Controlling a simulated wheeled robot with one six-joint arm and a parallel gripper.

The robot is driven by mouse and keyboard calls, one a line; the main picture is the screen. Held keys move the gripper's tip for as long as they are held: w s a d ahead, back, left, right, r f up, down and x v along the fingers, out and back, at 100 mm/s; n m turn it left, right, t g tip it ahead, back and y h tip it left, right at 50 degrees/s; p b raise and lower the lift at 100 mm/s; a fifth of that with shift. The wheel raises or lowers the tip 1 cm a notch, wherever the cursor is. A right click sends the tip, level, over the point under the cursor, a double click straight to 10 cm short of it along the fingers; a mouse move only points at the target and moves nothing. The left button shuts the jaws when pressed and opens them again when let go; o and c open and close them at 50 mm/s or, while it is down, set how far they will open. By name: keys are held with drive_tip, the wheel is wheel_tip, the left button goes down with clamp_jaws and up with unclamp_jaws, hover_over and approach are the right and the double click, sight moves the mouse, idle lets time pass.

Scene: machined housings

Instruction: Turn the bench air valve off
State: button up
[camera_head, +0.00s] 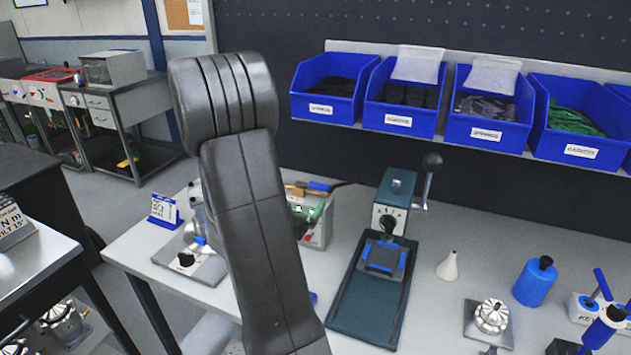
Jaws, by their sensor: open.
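I cannot pick out the bench air valve with certainty. A small unit on a grey plate (187,262), with a black knob and a bit of blue, sits at the left end of the bench, partly hidden by my arm. A grey box (318,232) with green and red parts stands just right of my arm, also partly covered. A teal machine (396,190) has a pale dial face with a black pointer knob and a side lever with a black ball. My dark arm crosses the view from upper left to bottom centre. My gripper does not show.
The pale bench (440,315) also bears a teal tray (340,310) holding a black and blue fixture, a white funnel (448,266), a blue bottle (535,282) and a machined housing (491,318). Blue bins (487,136) line a shelf above. A steel-topped table (35,262) stands left.

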sight(312, 185)
drive_tip(key=p+x, duration=0.2)
drive_tip(key=x, duration=0.8)
drive_tip(key=shift+s, duration=0.1)
drive_tip(key=shift+c, duration=0.4)
drive_tip(key=c, duration=1)
